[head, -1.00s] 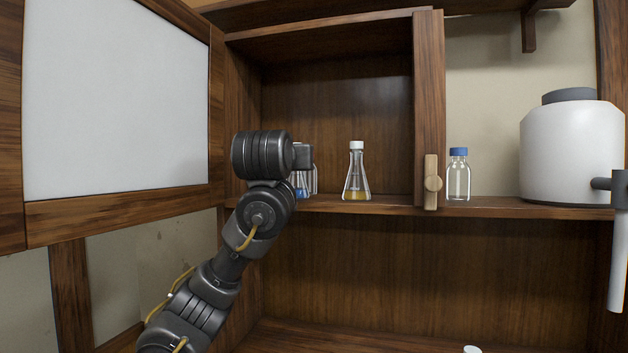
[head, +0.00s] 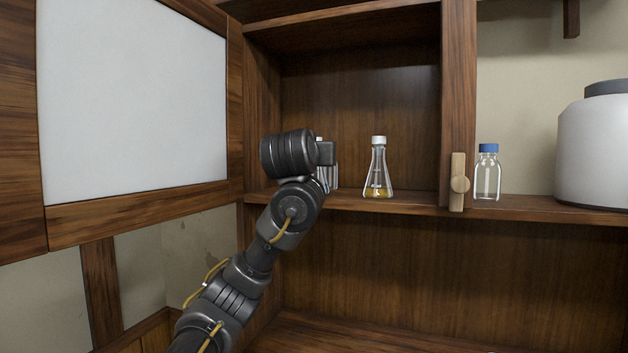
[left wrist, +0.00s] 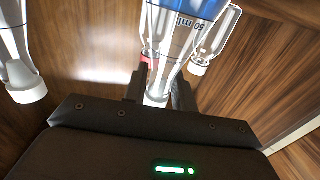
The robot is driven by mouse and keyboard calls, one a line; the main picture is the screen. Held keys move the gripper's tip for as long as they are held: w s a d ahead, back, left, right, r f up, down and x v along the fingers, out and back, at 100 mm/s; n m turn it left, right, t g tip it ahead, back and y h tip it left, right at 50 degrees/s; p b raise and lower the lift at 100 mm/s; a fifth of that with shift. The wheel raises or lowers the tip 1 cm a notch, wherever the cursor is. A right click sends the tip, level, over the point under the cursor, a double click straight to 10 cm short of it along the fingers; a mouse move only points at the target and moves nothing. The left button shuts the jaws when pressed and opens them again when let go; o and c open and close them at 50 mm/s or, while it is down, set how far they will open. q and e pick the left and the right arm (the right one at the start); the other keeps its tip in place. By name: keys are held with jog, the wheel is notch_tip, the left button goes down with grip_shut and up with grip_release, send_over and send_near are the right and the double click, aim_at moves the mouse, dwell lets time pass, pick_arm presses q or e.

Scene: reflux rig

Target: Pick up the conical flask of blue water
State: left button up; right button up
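The conical flask of blue water (left wrist: 187,14) shows at the top middle of the left wrist view, with blue liquid and a "50 ml" mark. Its white cap (left wrist: 156,100) is between the finger bases of my left gripper (left wrist: 159,84). The fingers lie close on both sides of the neck, with no clear gap, and look shut on it. In the head view my left gripper (head: 326,153) is at the left of the cabinet shelf and hides most of this flask. My right gripper is out of view.
A conical flask of yellow liquid (head: 378,172) stands on the shelf (head: 410,202), right of my gripper. A clear blue-capped bottle (head: 487,175) and a white vessel (head: 595,150) stand farther right. The open cabinet door (head: 130,110) is at the left. Clear glassware (left wrist: 216,45) is close beside the blue flask.

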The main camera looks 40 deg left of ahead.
pick_arm(q)
jog(key=shift+w+d, duration=0.1)
jog(key=shift+w, duration=0.15)
jog(key=shift+c, duration=1.2)
jog(key=shift+w+f, duration=0.1)
jog(key=shift+c, duration=1.1)
grip_shut()
jog(key=shift+s+a, duration=0.3)
jog(key=shift+a, duration=0.05)
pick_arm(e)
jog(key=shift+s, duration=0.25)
pick_arm(q)
jog(key=shift+d, duration=0.1)
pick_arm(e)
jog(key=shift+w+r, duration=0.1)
